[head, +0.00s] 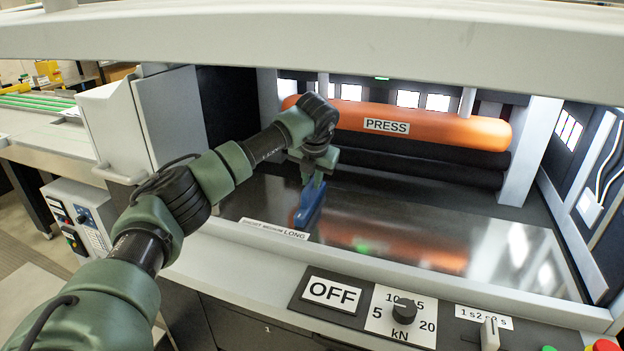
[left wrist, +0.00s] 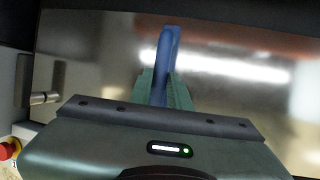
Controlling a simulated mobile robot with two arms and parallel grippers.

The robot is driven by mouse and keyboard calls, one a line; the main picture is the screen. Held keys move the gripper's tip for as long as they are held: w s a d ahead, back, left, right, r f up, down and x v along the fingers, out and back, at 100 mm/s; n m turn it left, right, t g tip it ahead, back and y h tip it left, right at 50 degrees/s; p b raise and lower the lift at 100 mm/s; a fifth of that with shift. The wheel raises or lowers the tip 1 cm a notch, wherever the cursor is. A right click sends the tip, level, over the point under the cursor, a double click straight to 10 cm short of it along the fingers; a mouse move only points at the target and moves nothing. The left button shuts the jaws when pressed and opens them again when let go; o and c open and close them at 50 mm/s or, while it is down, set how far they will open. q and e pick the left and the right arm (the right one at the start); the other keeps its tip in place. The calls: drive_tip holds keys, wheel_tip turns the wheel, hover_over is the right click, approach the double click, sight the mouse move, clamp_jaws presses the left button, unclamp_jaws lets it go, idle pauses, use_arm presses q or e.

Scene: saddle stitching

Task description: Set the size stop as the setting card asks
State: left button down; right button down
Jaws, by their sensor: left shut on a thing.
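The blue size stop (head: 308,208) stands on the shiny metal bed of the press (head: 400,222). Its near end is just behind the word LONG on the white scale strip (head: 273,229), which reads short, medium, long. My left gripper (head: 314,182) reaches in over the front ledge and is shut on the stop from above. In the left wrist view the blue stop (left wrist: 168,52) sits between the two green fingers. I cannot see a setting card in these views. My right gripper is not in view.
An orange press bar (head: 400,125) hangs across the back over dark rollers. A wide grey beam (head: 330,35) spans above my arm. The front panel has an OFF sign (head: 331,294), a kN knob (head: 404,312) and a small lever (head: 489,334). The bed to the right is clear.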

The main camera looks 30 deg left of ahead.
use_arm(q)
drive_tip(key=shift+r, duration=0.1)
idle(0.6)
drive_tip(key=a, duration=0.3)
drive_tip(key=s+a, duration=0.1)
drive_tip(key=a, duration=0.2)
drive_tip(key=shift+s+a, duration=0.1)
drive_tip(key=shift+s, duration=0.1)
drive_tip(key=c, duration=1.3)
unclamp_jaws()
drive_tip(key=shift+d+b, duration=0.2)
drive_tip(key=shift+b, duration=0.1)
drive_tip(key=b+v, duration=0.2)
drive_tip(key=v, duration=0.5)
drive_tip(key=shift+s+r, duration=0.15)
drive_tip(key=shift+r, duration=0.15)
drive_tip(key=shift+s+f, duration=0.1)
